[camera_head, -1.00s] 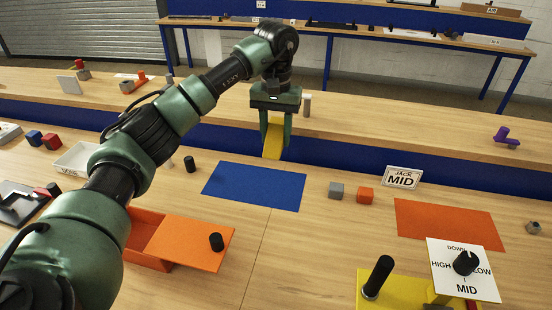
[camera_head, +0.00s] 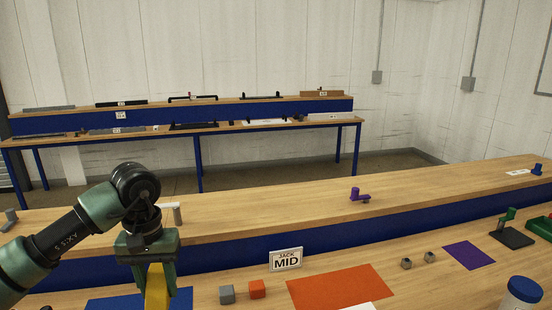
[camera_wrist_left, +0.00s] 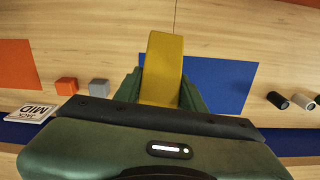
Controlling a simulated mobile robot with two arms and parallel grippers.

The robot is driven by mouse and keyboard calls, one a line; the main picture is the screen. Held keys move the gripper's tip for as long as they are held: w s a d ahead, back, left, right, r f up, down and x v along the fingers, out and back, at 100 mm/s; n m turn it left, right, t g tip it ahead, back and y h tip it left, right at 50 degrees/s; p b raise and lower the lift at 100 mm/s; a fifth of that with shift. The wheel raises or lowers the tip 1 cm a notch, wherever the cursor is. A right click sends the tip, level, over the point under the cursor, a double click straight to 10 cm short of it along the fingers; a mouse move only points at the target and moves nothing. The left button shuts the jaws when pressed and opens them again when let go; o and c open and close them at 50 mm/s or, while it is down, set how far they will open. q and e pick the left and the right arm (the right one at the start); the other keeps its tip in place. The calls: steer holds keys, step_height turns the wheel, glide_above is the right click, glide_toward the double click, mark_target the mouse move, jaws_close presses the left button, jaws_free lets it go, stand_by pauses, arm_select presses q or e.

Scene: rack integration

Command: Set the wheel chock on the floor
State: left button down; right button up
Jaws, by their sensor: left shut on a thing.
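The yellow wheel chock (camera_head: 156,288) is between the fingers of my left gripper (camera_head: 158,280), at the lower left of the head view. My left gripper is shut on it. In the left wrist view the chock (camera_wrist_left: 162,65) points away from the green fingers, above the bench and beside the blue mat (camera_wrist_left: 220,82). The chock's lower end is cut off in the head view. A bit of floor (camera_head: 240,175) shows behind the bench. My right gripper is not in view.
The wooden bench holds a JACK MID sign (camera_head: 286,259), a grey cube (camera_head: 227,294), an orange cube (camera_head: 257,289), an orange mat (camera_head: 340,287) and a purple part (camera_head: 359,195) on its raised shelf (camera_head: 270,213). A second, blue-legged bench (camera_head: 250,128) stands along the back wall.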

arm_select(q)
steer(key=shift+m, duration=0.9)
steer(key=s+d+f, duration=0.1)
steer(key=s+f, duration=0.1)
steer(key=s, duration=0.3)
steer(key=s+d+f, duration=0.2)
steer(key=s, duration=0.4)
steer(key=s+d+f, duration=0.2)
steer(key=s+f, duration=0.1)
steer(key=s, duration=0.2)
steer(key=shift+s+d, duration=0.2)
steer(key=shift+d, duration=0.05)
steer(key=shift+w, duration=0.1)
